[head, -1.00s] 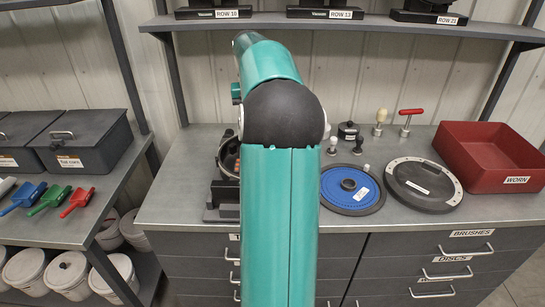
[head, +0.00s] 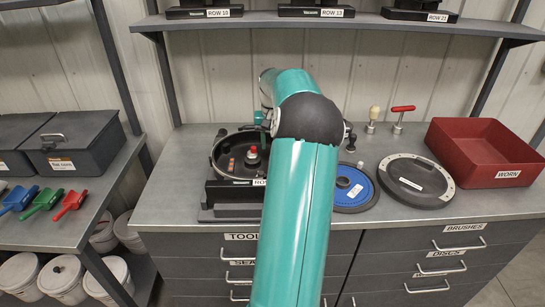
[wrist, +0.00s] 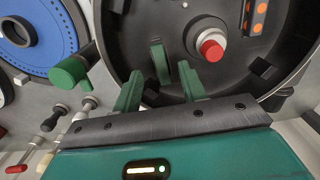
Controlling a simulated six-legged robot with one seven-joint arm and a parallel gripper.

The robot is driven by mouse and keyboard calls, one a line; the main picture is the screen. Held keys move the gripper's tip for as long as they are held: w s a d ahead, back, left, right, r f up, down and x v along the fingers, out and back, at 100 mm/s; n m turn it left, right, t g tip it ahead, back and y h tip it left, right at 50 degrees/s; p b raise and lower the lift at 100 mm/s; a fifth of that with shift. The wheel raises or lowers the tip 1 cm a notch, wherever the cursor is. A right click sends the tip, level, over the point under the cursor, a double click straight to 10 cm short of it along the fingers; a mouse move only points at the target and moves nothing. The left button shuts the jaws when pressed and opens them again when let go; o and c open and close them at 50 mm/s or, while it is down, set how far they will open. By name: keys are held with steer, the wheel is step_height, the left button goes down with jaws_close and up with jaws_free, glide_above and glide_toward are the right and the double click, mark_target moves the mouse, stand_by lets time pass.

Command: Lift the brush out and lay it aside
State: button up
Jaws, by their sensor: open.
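The seed meter housing (head: 216,172), a round dark bowl on a black stand, is open on the bench. It fills the upper right of the wrist view (wrist: 120,35), with a red-tipped hub (wrist: 211,47) inside. My gripper (wrist: 161,68) is open, its two green fingers reaching over the housing's near inner edge. A small upright green piece (wrist: 159,58) shows between the fingers; it may be the brush, and I cannot tell whether they touch it. In the head view my arm hides the gripper.
A green knob (wrist: 70,71) sticks out at the housing's rim. A blue disc (head: 352,188), a dark round cover (head: 416,181) and a red WORN bin (head: 485,153) stand to the right. Two handled tools (head: 400,118) stand behind. Bare bench (head: 168,200) shows left of the housing.

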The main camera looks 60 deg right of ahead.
step_height(320, 180, down, 5)
steer(key=shift+d+r, duration=0.1)
steer(key=shift+r, duration=0.05)
steer(key=c, duration=0.9)
jaws_close()
steer(key=shift+r, duration=0.1)
steer(key=shift+r, duration=0.5)
step_height(320, 180, up, 2)
steer(key=s+a+r, duration=0.9)
steer(key=s+r, duration=0.1)
steer(key=shift+a, duration=0.35)
